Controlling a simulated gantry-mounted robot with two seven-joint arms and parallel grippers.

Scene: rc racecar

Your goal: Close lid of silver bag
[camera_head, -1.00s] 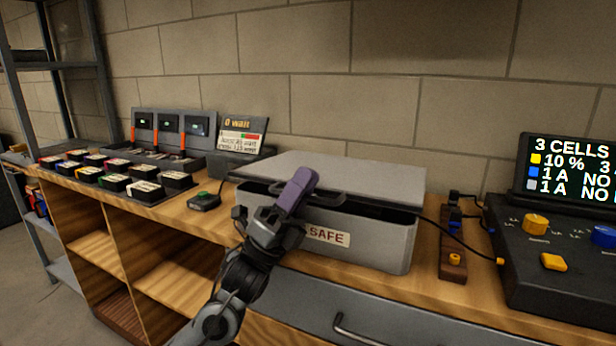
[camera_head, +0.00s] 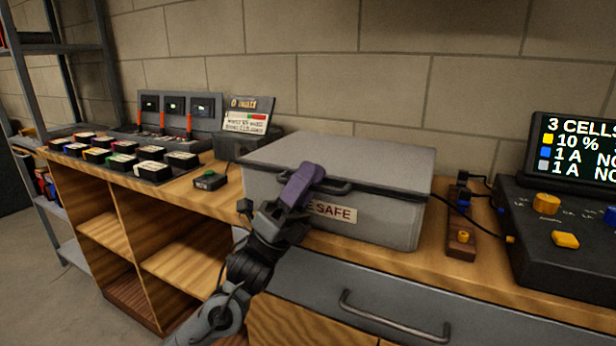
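The silver bag (camera_head: 395,222) is a grey box with a label ending in "SAFE" on its front, standing on the wooden bench. Its lid (camera_head: 345,153) lies down over the box, with only a thin dark seam along the front and right edges. A dark handle (camera_head: 338,187) shows at the front of the lid. My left gripper (camera_head: 290,197) is in front of the bag's left front, overlapping the lid edge and part of the label. A purple block-like piece is at its tip; I cannot tell whether it is a finger or something held. My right gripper is not in view.
A charger with a lit screen (camera_head: 575,150) and knobs stands at the right, beside a small wooden strip (camera_head: 461,235) with a cable. Several small packs (camera_head: 123,162) sit on a dark tray at the left. A small box with a green button (camera_head: 210,181) is left of the bag.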

